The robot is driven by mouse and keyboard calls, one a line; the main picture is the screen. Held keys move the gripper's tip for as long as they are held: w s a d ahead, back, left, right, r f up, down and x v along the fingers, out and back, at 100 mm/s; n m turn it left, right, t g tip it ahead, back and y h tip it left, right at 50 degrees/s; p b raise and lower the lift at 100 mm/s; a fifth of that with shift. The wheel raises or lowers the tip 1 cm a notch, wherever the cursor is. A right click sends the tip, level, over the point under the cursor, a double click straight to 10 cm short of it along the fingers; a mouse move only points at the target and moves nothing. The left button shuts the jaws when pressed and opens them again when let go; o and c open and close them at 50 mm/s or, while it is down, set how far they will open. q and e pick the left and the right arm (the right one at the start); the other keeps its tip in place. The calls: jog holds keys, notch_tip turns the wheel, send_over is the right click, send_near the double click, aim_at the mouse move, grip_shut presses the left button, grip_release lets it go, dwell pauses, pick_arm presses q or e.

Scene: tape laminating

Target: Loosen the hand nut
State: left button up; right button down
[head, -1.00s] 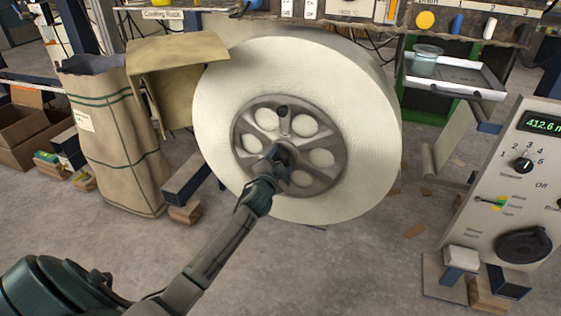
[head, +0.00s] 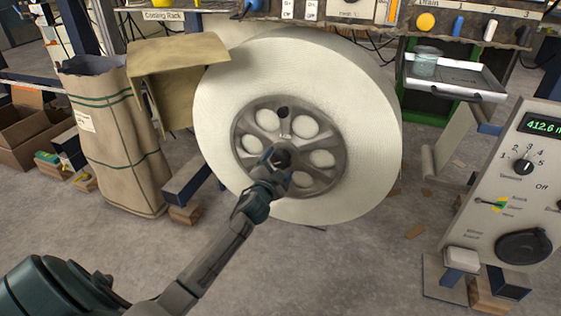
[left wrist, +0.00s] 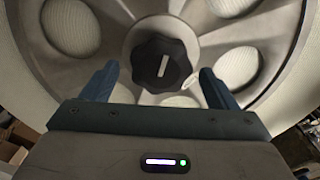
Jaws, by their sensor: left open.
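The hand nut (left wrist: 162,63) is a black lobed knob with a pale line on its face, at the hub of the grey spoked wheel. It also shows in the head view (head: 282,157). The wheel carries a large white tape roll (head: 355,110). My left gripper (head: 269,165) is in front of the hub, just below the nut. In the left wrist view its two blue fingers (left wrist: 158,84) are apart, one to each side and below the nut, with nothing between them. No contact with the nut shows. My right gripper is in neither view.
A tall brown paper bag (head: 117,140) and a bent tan board (head: 178,66) stand left of the roll. A control panel (head: 510,190) is at the right, with a tray (head: 458,76) holding a jar behind it.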

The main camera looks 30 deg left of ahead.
pick_arm(q)
jog(key=v, duration=0.8)
jog(key=shift+s+p, duration=0.35)
jog(key=shift+p, duration=0.1)
jog(key=shift+d, duration=0.15)
